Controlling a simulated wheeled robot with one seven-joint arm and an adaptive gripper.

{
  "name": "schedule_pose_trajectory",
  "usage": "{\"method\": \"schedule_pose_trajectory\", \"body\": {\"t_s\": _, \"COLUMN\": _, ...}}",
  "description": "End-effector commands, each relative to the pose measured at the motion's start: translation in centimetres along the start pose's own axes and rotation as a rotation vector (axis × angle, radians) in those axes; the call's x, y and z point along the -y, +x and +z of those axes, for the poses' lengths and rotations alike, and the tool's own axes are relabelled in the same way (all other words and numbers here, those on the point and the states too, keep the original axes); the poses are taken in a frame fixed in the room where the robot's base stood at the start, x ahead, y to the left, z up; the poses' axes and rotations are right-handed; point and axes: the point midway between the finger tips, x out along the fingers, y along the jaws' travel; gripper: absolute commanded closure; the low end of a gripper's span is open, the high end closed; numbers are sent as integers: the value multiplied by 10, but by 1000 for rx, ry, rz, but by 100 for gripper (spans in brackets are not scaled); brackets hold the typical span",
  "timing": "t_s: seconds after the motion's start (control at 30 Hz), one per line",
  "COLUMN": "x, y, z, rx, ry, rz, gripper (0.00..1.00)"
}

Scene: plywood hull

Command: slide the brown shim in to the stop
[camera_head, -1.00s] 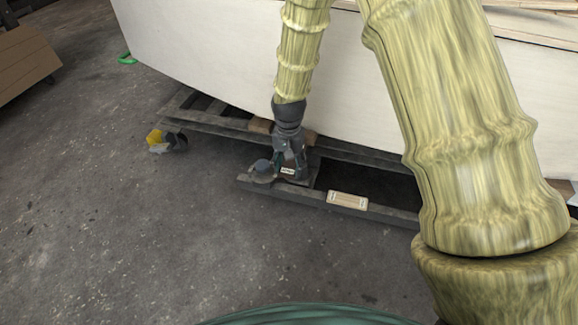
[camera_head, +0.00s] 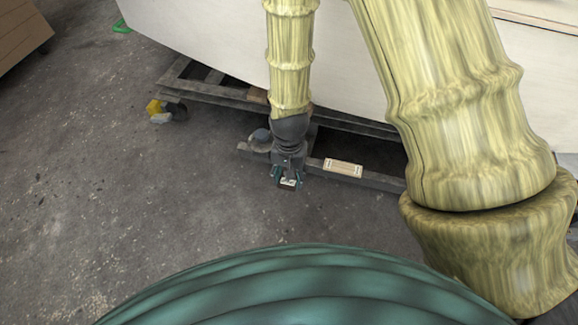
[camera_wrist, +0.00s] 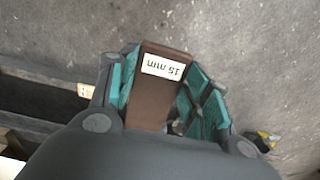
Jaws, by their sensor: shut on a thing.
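The brown shim (camera_wrist: 153,103) carries a white label marked 15 mm, which reads upside down in the wrist view. My gripper (camera_wrist: 163,85) is shut on it, with teal pads on either side. In the head view my gripper (camera_head: 287,183) is low over the floor, in front of the dark cradle beam (camera_head: 378,180). There only the shim's pale label (camera_head: 288,183) shows clearly between the fingers. The stop cannot be made out; my arm hides part of the cradle.
The pale plywood hull (camera_head: 205,55) rests above the cradle. A light wooden plate (camera_head: 343,168) lies on the beam, right of my gripper. A round blue-grey thing (camera_head: 262,136) is behind left. A yellow and grey item (camera_head: 155,107) lies farther left. The front floor is clear.

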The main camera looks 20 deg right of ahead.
Motion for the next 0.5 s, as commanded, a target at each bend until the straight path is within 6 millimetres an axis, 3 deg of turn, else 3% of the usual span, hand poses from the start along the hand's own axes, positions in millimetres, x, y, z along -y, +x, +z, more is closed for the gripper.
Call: {"method": "schedule_pose_trajectory", "body": {"t_s": 0.5, "x": 2, "y": 1, "z": -4, "rx": 0, "ry": 1, "rz": 0, "gripper": 79}}
